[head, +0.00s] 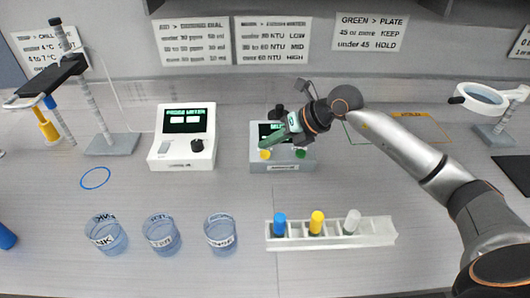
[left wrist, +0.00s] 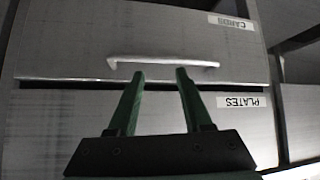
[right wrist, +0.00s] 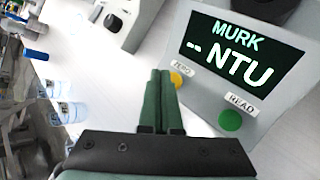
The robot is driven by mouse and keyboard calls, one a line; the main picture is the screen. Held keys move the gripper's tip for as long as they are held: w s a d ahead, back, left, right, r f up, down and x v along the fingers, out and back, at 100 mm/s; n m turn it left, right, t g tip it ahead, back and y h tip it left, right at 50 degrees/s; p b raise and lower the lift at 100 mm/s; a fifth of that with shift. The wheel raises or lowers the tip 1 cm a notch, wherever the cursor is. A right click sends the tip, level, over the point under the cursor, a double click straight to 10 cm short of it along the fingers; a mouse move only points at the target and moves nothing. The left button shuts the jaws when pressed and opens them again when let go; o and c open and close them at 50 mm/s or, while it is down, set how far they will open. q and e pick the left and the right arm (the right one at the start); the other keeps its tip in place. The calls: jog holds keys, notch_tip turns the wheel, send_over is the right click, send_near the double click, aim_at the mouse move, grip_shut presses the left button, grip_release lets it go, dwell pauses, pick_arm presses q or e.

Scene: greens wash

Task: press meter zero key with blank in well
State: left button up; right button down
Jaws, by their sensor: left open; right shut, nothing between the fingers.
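The murk meter (head: 283,166) is a grey box at the middle of the bench. Its screen (right wrist: 228,50) reads "MURK -- NTU" in the right wrist view. The yellow ZERO key (right wrist: 179,78) sits below the screen, with the green READ key (right wrist: 230,121) to its right. My right gripper (right wrist: 160,71) is shut and empty, its tips beside the yellow key and partly overlapping it in view; I cannot tell if they touch. A dark round part (right wrist: 257,8) tops the meter; whether a blank is inside is hidden. My left gripper (left wrist: 160,74) is open and empty before a drawer handle (left wrist: 163,63).
A rack (head: 378,233) holds blue-, yellow- and white-capped vials in front of the meter. Three beakers (head: 162,234) stand to its left. A white probe meter (head: 183,140) stands left of the murk meter. A magnifier (head: 483,98) stands far right.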

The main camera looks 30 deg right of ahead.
aim_at(269, 155)
jog(key=shift+f, duration=0.1)
dwell(0.4)
jog(key=shift+f+b, duration=0.35)
jog(key=shift+f, duration=0.05)
jog(key=shift+f+b, duration=0.4)
jog(key=shift+f, duration=0.15)
dwell(0.6)
jog(key=shift+r, duration=0.1)
jog(key=shift+r+p, duration=0.7)
jog(key=shift+r, duration=0.15)
jog(key=shift+r+p, duration=1.9)
jog(key=shift+r, duration=0.7)
jog(key=shift+f, duration=0.1)
